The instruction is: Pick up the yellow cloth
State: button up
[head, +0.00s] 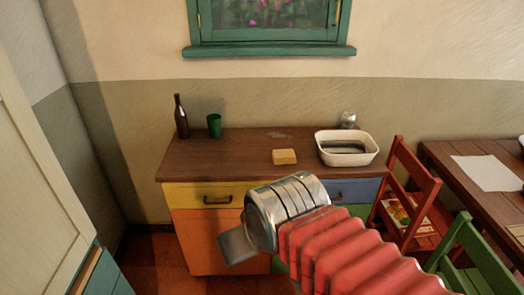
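A small yellow folded cloth (285,157) lies on the brown wooden top of a low cabinet, near its middle. It looks like a flat, block-shaped pad. My gripper (238,246) is in front of the cabinet, nearer to me and lower in the picture than the cloth, and apart from it. One flat grey finger shows below my metal wrist. The other finger is not clearly visible, so its opening cannot be made out.
The cabinet top (240,148) carries a dark bottle (181,118), a green cup (214,126), a white basin (367,157) and a small metallic item (348,120). A red chair (412,195), green chair (470,250) and table (455,160) stand right. Bare top surrounds the cloth.

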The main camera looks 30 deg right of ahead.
aim_at(286, 156)
jog(key=i, duration=1.2)
jog(key=z, duration=0.3)
